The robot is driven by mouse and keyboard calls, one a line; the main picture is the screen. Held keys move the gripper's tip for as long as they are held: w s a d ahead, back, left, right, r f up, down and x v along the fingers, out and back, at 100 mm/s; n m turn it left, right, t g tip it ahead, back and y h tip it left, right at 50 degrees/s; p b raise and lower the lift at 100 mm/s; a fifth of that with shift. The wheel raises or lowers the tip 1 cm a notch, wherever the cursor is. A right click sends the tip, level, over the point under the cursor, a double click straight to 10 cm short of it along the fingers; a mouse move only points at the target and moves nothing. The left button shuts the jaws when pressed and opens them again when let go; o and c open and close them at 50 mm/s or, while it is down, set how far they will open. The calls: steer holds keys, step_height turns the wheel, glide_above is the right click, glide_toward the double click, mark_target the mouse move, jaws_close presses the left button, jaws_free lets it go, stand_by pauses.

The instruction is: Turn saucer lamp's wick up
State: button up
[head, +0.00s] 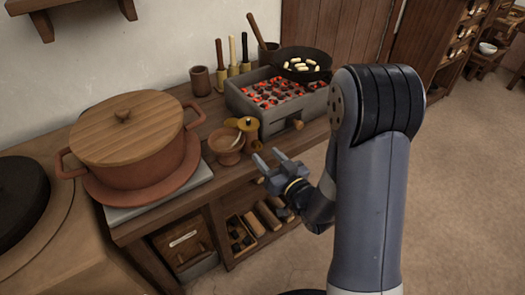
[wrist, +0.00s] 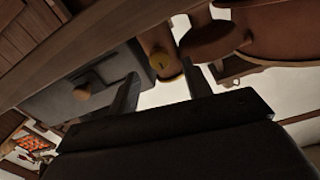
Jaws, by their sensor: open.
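The saucer lamp, which looks like a small terracotta footed bowl (head: 227,147), stands upright near the bench's front edge in the head view. A small brass piece (head: 248,130) stands right beside it; I cannot tell whether it is the wick part. My gripper (head: 267,156) is open and empty, just right of and in front of the lamp, apart from it. The wick itself is not clear.
A large lidded pot (head: 130,150) stands left of the lamp. A glowing charcoal stove (head: 284,118) with a pan (head: 300,66) stands behind right. Several upright tools and a brown cup (head: 200,80) stand at the back. Open shelves lie below the bench (head: 185,205).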

mark_target(259, 148)
steer(key=shift+x, duration=1.8)
steer(key=c, duration=1)
